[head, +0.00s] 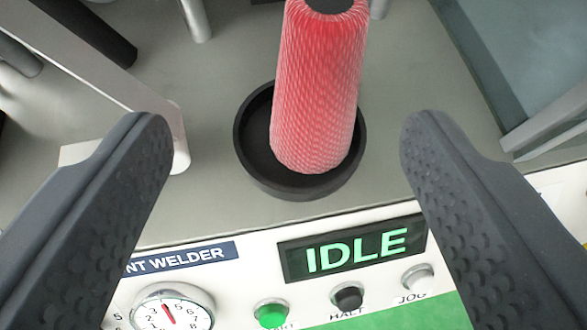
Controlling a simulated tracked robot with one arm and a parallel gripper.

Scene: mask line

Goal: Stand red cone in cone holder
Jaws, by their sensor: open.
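The red cone (318,85), wound with red and white yarn, has its wide end down in the round black cone holder (247,160). It leans a little to the right in the picture, with its dark narrow end (330,6) cut by the top edge. I cannot tell whether it is fully seated. My gripper (287,140) is open, with one black ridged finger on each side of the holder. Both fingers are apart from the cone and nothing is between them but the cone and holder beyond.
A white panel in front carries an "IDLE" display (352,247), a dial (172,308) and several buttons, including a green one (270,314). A pale metal bar (90,60) stands at the left. Grey metal surface lies around the holder.

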